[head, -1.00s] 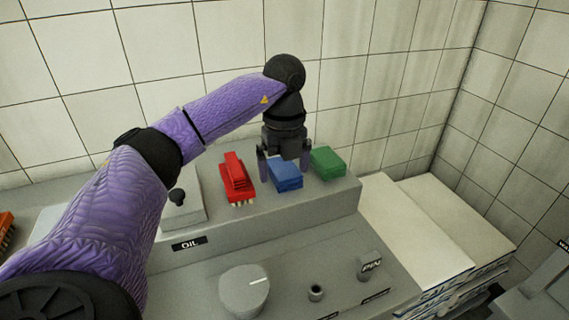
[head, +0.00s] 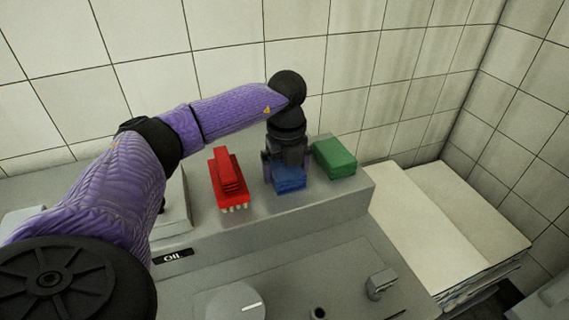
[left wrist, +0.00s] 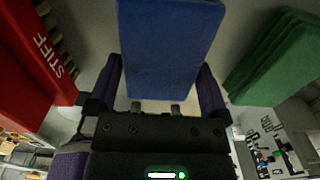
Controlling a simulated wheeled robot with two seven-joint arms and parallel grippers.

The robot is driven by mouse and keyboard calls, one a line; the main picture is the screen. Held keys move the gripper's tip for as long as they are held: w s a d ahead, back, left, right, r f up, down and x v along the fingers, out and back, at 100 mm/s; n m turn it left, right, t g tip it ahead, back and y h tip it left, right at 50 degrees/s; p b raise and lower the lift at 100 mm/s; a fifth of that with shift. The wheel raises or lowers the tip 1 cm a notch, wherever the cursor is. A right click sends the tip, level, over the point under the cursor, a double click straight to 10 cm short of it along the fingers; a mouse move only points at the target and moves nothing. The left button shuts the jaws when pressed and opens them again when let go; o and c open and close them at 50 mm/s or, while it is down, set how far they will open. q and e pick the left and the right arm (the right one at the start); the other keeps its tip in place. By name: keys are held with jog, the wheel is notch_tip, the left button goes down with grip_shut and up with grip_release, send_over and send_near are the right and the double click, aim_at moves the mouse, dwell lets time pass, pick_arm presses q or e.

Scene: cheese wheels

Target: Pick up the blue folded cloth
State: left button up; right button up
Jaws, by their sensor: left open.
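The blue folded cloth (head: 290,182) lies on the raised grey ledge between a red brush and a green folded cloth. In the left wrist view the blue cloth (left wrist: 168,45) fills the top middle. My left gripper (head: 286,172) points down over the blue cloth and hides its back part in the head view. Its two fingers, seen in the left wrist view (left wrist: 160,85), are apart, one on each side of the cloth's near end. I cannot tell whether they touch it. My right gripper is not in view.
The red brush (head: 228,178) lies close on the left and the green folded cloth (head: 335,158) close on the right. A tiled wall stands behind. A panel with a knob (head: 236,300) is below the ledge. White stacked sheets (head: 430,235) lie at the right.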

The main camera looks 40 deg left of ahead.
pick_arm(q)
jog(key=shift+f, duration=0.4)
jog(key=c, duration=0.9)
notch_tip(320, 180, up, 10)
jog(key=shift+r+p, duration=0.1)
jog(key=shift+p, duration=1.1)
jog(key=o, duration=0.6)
jog(key=c, duration=0.5)
